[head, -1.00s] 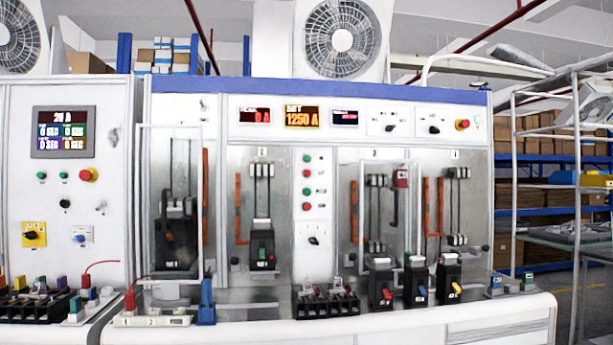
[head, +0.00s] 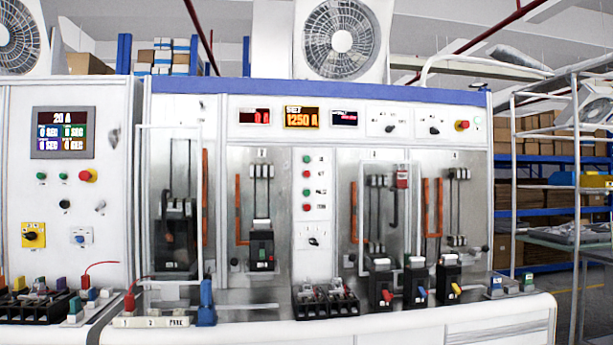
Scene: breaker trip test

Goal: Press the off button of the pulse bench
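The pulse bench (head: 320,87) fills the middle of the head view, with a blue top edge. Its upper panel has a red display reading 0 A, an orange display (head: 301,118) reading SET 1250 A, and another red display. A white column on its front holds a green button (head: 306,159), a red button (head: 306,174), a second green button (head: 306,191) and a second red button (head: 306,208). Their labels are too small to read, so I cannot tell which is the off button. Neither of my grippers is in view.
Breakers such as the one in the second bay (head: 262,250) stand in the bays and along the front ledge. Metal racks stand at right.

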